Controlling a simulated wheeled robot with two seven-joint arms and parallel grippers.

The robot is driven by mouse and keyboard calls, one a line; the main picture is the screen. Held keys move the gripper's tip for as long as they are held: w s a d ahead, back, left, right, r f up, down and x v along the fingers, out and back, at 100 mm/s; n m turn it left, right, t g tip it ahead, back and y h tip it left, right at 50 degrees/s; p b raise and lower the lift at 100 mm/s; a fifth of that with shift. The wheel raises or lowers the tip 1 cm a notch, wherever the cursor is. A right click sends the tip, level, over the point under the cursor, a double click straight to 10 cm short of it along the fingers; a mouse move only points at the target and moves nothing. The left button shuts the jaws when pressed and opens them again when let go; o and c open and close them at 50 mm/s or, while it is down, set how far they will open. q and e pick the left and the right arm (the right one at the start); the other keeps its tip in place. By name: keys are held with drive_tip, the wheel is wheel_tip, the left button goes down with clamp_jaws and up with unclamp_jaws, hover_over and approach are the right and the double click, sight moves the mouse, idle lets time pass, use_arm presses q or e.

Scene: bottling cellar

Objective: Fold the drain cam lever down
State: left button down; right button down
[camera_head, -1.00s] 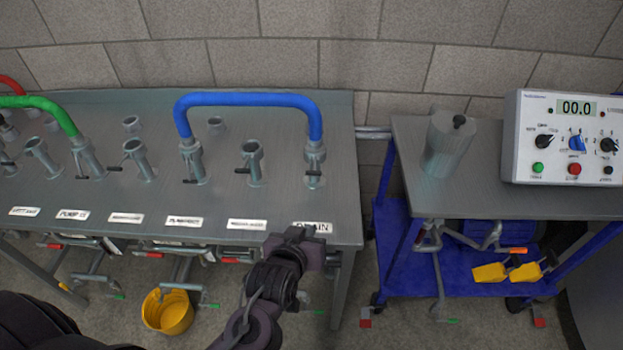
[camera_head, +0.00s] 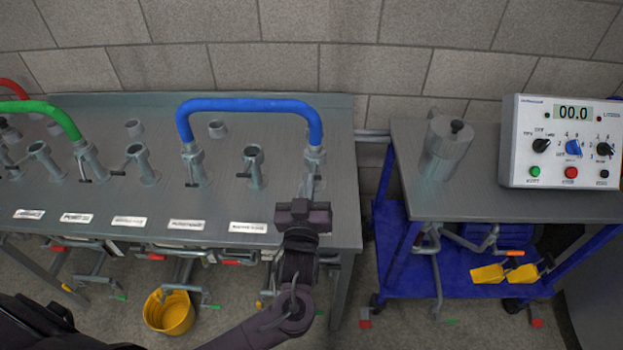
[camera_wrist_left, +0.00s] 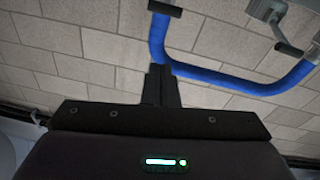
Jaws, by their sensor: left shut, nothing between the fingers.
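The drain coupling (camera_head: 315,156) stands at the right end of the bench, under the right end of the blue hose (camera_head: 250,104). My left gripper (camera_head: 308,190) is shut and empty, just in front of this coupling. It hides the coupling's lower part, the DRAIN label and most or all of the cam lever in the head view. In the left wrist view the shut fingers (camera_wrist_left: 160,78) point toward the blue hose (camera_wrist_left: 235,85). A dark lever handle (camera_wrist_left: 165,9) shows at the hose end above the fingertips; contact cannot be told. My right gripper is not in view.
An unhosed coupling (camera_head: 254,165) with a lever stands left of the drain. The green hose (camera_head: 45,107) is farther left. A blue cart (camera_head: 450,270) right of the bench carries a metal canister (camera_head: 446,147) and a control box (camera_head: 560,140). A yellow bucket (camera_head: 168,313) stands on the floor.

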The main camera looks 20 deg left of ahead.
use_arm(q)
drive_tip(key=shift+w+a+f+p, duration=0.15)
drive_tip(key=shift+w+f+p, duration=0.2)
drive_tip(key=shift+w+f, duration=1.45)
drive_tip(key=shift+t, duration=0.7)
wheel_tip(320, 180, down, 6)
drive_tip(key=b, duration=0.8)
drive_tip(key=shift+s+f+b, duration=0.1)
drive_tip(key=shift+s+b, duration=0.05)
drive_tip(key=shift+b, duration=0.15)
drive_tip(key=shift+w+f+b, duration=0.2)
drive_tip(key=shift+f+b, duration=0.25)
drive_tip(key=shift+f, duration=0.05)
drive_tip(key=shift+w+f+b, duration=0.15)
drive_tip(key=shift+f+b, duration=0.3)
